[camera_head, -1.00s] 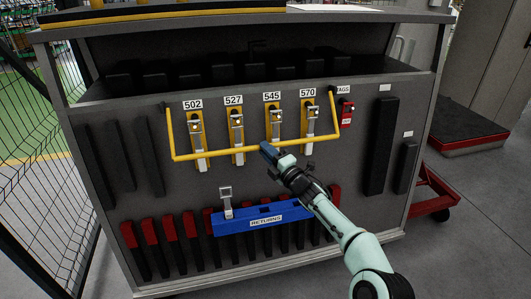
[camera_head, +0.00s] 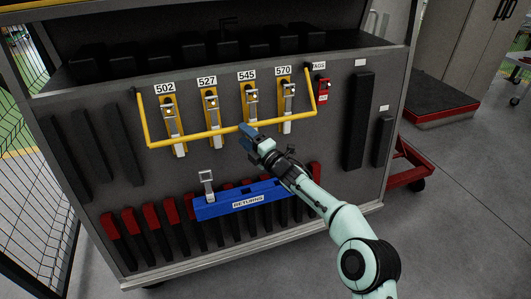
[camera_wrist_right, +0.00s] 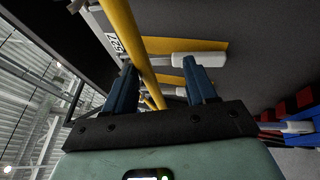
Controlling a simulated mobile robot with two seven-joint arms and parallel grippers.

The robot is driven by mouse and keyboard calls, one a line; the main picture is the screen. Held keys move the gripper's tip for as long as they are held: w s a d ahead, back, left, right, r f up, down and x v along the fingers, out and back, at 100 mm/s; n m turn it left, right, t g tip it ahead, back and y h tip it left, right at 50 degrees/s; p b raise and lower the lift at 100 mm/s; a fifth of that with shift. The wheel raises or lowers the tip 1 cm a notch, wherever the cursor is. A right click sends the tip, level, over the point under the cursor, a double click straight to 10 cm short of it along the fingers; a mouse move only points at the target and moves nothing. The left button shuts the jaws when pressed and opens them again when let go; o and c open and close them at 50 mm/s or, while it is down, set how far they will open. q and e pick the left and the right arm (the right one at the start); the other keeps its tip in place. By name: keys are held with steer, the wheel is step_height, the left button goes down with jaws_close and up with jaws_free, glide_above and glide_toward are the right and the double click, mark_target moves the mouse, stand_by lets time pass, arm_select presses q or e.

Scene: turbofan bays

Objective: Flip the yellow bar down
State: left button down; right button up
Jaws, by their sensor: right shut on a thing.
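The yellow bar (camera_head: 190,138) is a thin U-shaped rail on the front of the dark cabinet. Its long lower run crosses in front of the hanging tools under labels 502, 527, 545 and 570, and its side arms rise to pivots at each end. My right gripper (camera_head: 249,134) is at the lower run, below label 545. In the right wrist view the yellow bar (camera_wrist_right: 125,35) runs between the blue fingers of my right gripper (camera_wrist_right: 160,80), which is shut on it. The contact itself is partly hidden. My left gripper is not in view.
A blue RETURNS tray (camera_head: 222,209) with an upright silver-topped tool (camera_head: 207,185) sits below the bar. A red tag holder (camera_head: 322,90) is right of the bar. Red-topped dark slots line the cabinet bottom.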

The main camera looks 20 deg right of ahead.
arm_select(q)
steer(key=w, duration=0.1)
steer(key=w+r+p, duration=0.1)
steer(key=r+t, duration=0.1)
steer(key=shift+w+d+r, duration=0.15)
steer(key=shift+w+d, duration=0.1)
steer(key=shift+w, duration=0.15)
arm_select(e)
steer(key=v, duration=1.2)
steer(key=shift+s+d, duration=0.1)
steer(key=shift+d, duration=0.05)
